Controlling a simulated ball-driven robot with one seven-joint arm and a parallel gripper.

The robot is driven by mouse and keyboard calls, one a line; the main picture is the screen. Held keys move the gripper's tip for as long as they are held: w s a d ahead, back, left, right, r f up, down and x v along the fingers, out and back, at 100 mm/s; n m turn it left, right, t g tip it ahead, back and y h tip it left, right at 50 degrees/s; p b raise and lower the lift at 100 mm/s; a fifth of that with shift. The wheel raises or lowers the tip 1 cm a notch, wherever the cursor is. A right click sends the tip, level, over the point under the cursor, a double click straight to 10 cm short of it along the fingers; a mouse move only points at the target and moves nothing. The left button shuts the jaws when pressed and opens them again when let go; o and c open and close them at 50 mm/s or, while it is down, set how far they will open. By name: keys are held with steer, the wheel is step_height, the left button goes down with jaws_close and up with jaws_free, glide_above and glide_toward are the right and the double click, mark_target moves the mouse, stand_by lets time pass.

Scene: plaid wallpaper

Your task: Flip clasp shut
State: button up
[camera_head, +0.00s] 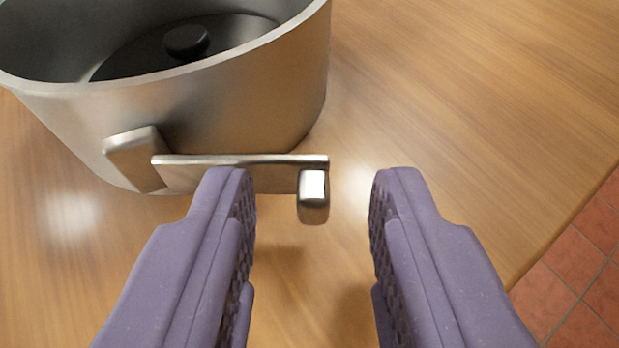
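A metal clasp (240,160) sits on the side of a steel pot-like container (225,110). A flat bar runs to the right from a bracket (137,158) and ends in a small squared metal tab (314,196) that hangs down. The bar stands out from the container's wall. My gripper (310,185) is open, with purple padded fingers. The tab shows in the gap between the fingertips, nearer the left one. The left fingertip overlaps the lower edge of the bar in the picture; I cannot tell whether they touch.
The container is open at the top and holds a dark round piece with a black knob (186,41). It stands on a wooden table (470,110). The table's edge runs along the right, with red floor tiles (575,265) beyond. The wood right of the container is clear.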

jaws_close()
steer(key=shift+w+d+r+n+y+p, duration=0.1)
steer(key=shift+w+d+n+y+p, duration=0.25)
steer(key=shift+n+y, duration=0.35)
steer(key=shift+w+d+r+n+y+p, duration=0.1)
steer(key=shift+w+n+y+p, duration=0.3)
steer(key=shift+n+y, duration=0.3)
steer(key=shift+w+f+n+g+y+p, duration=0.1)
steer(key=shift+w+n+g+y+p, duration=0.2)
steer(key=shift+n+y, duration=0.25)
steer(key=shift+w+f+n+g+y+p, duration=0.15)
steer(key=shift+n+g+y+p, duration=0.2)
steer(key=shift+y, duration=0.3)
jaws_free()
steer(key=shift+r, duration=0.1)
